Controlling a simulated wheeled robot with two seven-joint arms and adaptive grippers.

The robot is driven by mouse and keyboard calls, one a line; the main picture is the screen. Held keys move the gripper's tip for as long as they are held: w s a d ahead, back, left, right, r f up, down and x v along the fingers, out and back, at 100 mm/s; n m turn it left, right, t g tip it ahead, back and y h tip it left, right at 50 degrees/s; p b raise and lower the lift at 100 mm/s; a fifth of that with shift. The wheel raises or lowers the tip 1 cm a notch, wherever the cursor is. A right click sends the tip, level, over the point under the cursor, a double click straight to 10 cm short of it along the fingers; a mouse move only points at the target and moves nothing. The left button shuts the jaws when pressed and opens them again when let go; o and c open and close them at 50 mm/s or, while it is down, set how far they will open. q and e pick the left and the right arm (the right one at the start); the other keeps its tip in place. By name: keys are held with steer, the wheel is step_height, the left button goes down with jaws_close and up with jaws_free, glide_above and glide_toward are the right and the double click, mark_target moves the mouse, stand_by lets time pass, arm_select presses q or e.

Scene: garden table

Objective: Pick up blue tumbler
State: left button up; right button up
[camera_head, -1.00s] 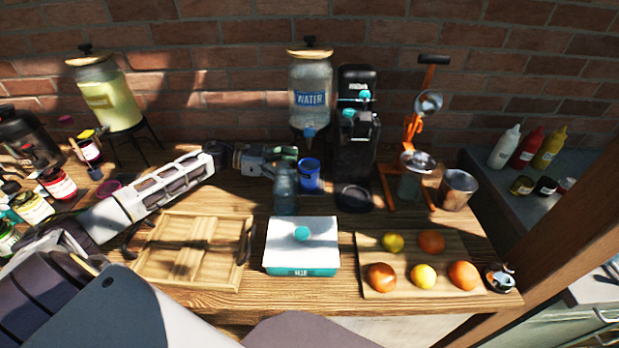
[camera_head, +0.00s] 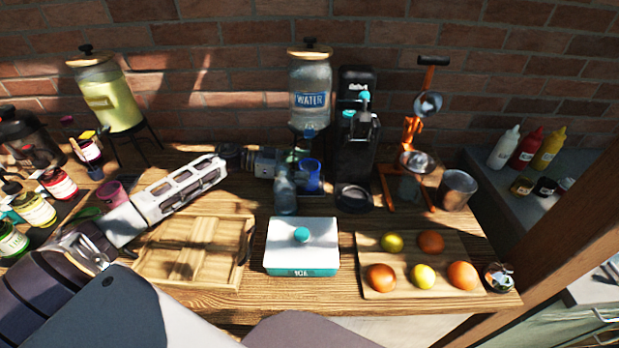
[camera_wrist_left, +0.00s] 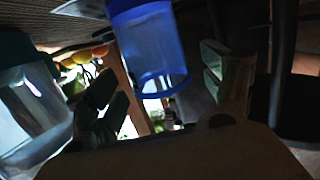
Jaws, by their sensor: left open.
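The blue tumbler (camera_head: 312,176) stands on the wooden table, below the water dispenser and left of the black machine. My left gripper (camera_head: 288,170) is at the tumbler's left side, partly hidden behind a clear glass jar or bottle (camera_head: 285,196). In the left wrist view the blue tumbler (camera_wrist_left: 150,45) appears between the open fingers of my left gripper (camera_wrist_left: 160,95), with a finger on either side. I cannot tell whether a finger touches it. My right gripper is not in view.
The water dispenser (camera_head: 310,90) stands behind the tumbler and the black machine (camera_head: 356,140) to its right. A white and teal box (camera_head: 301,246), a wooden tray (camera_head: 160,262) and a board with fruit (camera_head: 375,285) lie in front. An orange juicer (camera_head: 411,135) stands further right.

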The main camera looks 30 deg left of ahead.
arm_select(q)
steer(key=shift+x, duration=0.75)
steer(key=shift+d+f, duration=0.1)
steer(key=shift+d, duration=0.15)
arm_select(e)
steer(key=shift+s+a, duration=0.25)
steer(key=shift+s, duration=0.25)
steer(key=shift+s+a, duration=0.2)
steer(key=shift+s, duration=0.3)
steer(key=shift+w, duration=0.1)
